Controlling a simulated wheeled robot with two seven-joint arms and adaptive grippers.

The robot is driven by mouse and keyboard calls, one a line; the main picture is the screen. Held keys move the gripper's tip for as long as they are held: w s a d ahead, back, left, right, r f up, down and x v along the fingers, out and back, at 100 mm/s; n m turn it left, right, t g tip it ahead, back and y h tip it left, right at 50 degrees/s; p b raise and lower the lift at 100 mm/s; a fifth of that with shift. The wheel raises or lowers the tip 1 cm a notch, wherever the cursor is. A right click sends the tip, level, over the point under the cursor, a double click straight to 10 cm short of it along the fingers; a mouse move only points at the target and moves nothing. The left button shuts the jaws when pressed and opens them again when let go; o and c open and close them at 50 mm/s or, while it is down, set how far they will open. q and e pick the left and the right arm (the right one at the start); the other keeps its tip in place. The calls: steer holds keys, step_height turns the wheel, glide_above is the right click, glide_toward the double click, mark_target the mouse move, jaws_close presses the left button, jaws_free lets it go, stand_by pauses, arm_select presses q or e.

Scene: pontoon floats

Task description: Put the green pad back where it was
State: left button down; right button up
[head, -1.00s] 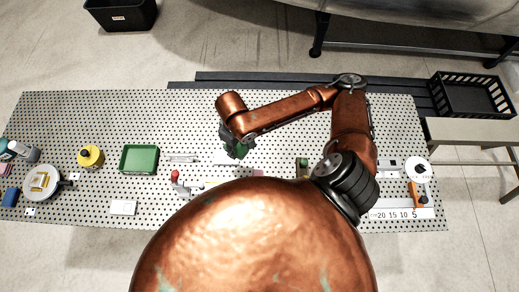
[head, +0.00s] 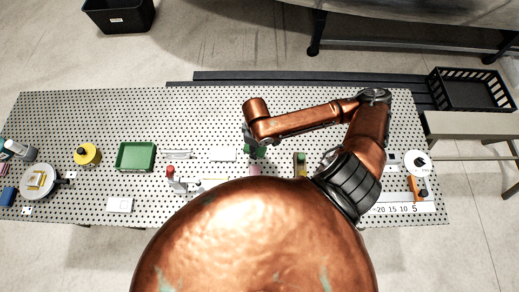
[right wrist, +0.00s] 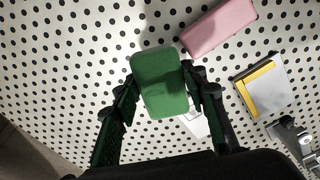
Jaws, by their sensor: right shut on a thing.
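The green pad (right wrist: 160,84) is a small rounded block between the two fingers of my right gripper (right wrist: 161,92) in the right wrist view. The gripper is shut on it. In the head view, my right gripper (head: 251,142) is over the middle of the perforated table, with the green pad (head: 256,151) partly hidden below it. A pink pad (right wrist: 218,27) lies beyond the green pad and to its right in the right wrist view. My left gripper does not show.
The perforated table (head: 80,121) has a green tray (head: 136,156), a yellow round container (head: 87,155) and a white plate (head: 38,181) on the left. A white block (head: 222,153) lies left of my right gripper. The table's back strip is mostly clear.

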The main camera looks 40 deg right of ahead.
steer(key=d+f, duration=0.1)
steer(key=w+d+f, duration=0.1)
steer(key=f, duration=0.2)
steer(key=shift+w+d+f, duration=0.15)
steer(key=shift+w+d, duration=0.1)
steer(key=shift+d, duration=0.15)
steer(key=f, duration=0.3)
steer(key=shift+d+f+b, duration=0.3)
steer(key=shift+f, duration=0.05)
steer(key=o, duration=1)
step_height(320, 180, up, 12)
steer(key=shift+r+p, duration=0.1)
steer(key=shift+p, duration=0.55)
